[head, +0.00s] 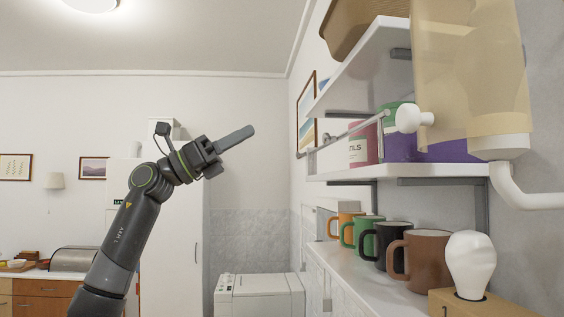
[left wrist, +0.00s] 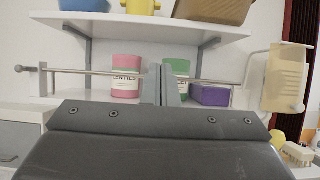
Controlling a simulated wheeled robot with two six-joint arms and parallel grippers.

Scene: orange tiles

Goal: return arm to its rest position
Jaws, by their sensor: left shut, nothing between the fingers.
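My left arm comes up from the lower left in the head view. Its gripper (head: 235,138) is raised in the air, pointing to the right toward the wall shelves. The fingers are shut together with nothing between them. In the left wrist view the closed fingers (left wrist: 161,86) stand in front of the shelf with the pink and green tins, and no contact shows. My right gripper is in neither view.
Wall shelves (head: 432,169) are at the right, with a rail (head: 347,134) along the front. Several mugs (head: 420,258) stand on the lower shelf (head: 345,275). A white appliance (head: 259,297) stands below. Open air surrounds the gripper.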

